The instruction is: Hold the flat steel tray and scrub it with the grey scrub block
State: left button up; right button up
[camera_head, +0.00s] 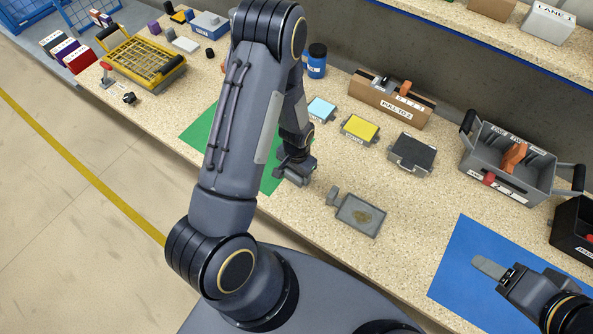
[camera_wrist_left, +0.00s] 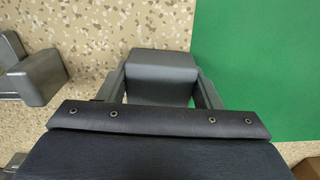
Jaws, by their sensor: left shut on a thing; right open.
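The flat steel tray (camera_head: 361,215) lies on the speckled bench. It has a brown stain in its middle and a grey grip block (camera_head: 333,196) at its upper left corner. My left gripper (camera_head: 294,175) is left of the tray, shut on the grey scrub block. In the left wrist view the grey scrub block (camera_wrist_left: 160,72) sits between the fingers of my left gripper (camera_wrist_left: 162,95), over the edge of the green mat.
The green mat (camera_head: 203,124) is partly hidden behind my left arm. The blue mat (camera_head: 458,250) lies at right. Behind the tray are a yellow-topped block (camera_head: 359,128), a dark case (camera_head: 412,150) and a grey tote (camera_head: 510,183). Bare bench surrounds the tray.

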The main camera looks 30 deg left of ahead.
pick_arm(q)
jog(key=shift+f+b, duration=0.25)
jog(key=shift+b, duration=0.05)
jog(key=o, duration=1)
jog(key=shift+r, duration=0.1)
